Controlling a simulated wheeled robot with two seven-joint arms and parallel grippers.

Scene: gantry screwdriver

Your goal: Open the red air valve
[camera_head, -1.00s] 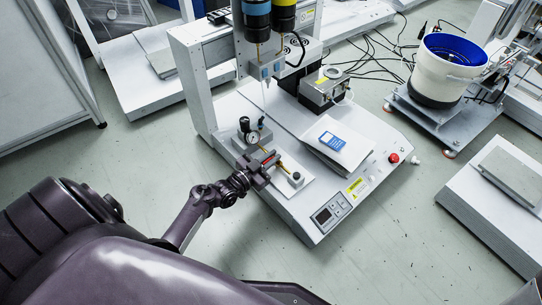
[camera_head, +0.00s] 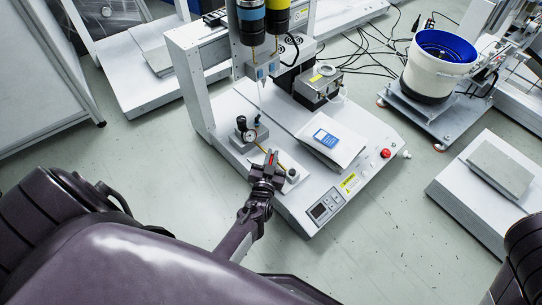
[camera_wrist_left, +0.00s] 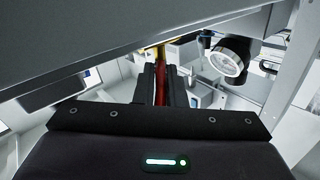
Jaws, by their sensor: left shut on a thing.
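The red air valve's handle (camera_head: 271,157) is at the front left of the white gantry machine, on the yellow air line beside the pressure gauge (camera_head: 249,136). My left gripper (camera_head: 268,167) reaches it from the front and is shut on the red handle. In the left wrist view, the red handle (camera_wrist_left: 160,86) shows as a narrow strip between the two dark fingers (camera_wrist_left: 160,92). The gauge (camera_wrist_left: 229,57) is to the right there. The fingers and wrist hide much of the valve body. My right gripper is out of view.
The gantry machine's base (camera_head: 375,165) carries a blue-and-white device (camera_head: 329,138), a red button (camera_head: 386,153) and a control panel (camera_head: 321,211). Screwdriver heads (camera_head: 251,22) hang above. A white-and-blue feeder bowl (camera_head: 438,65) stands at the upper right. Floor is open in front.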

